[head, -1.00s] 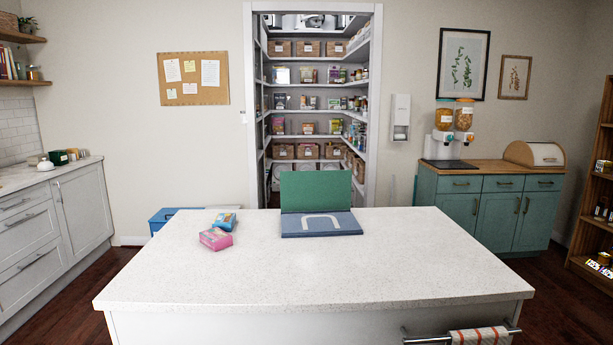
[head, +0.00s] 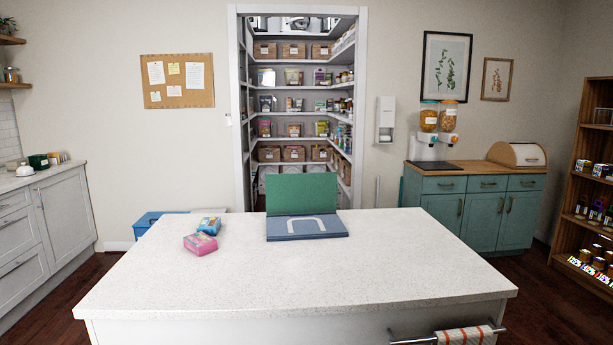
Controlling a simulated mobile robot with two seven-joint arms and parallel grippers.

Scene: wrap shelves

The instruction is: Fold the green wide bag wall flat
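The green wide bag wall (head: 302,194) stands upright at the far edge of the white island counter. It rises from the back of a blue bag panel (head: 284,230) that lies flat on the counter. A white U-shaped handle (head: 306,224) lies on the blue panel. Neither of my grippers is in the head view, and nothing touches the bag.
A pink box (head: 200,244) and a blue pack (head: 209,225) lie on the island counter (head: 300,280) left of the bag. The counter's front and right are clear. A towel (head: 464,336) hangs on a rail at the front right. Pantry shelves (head: 296,120) stand behind.

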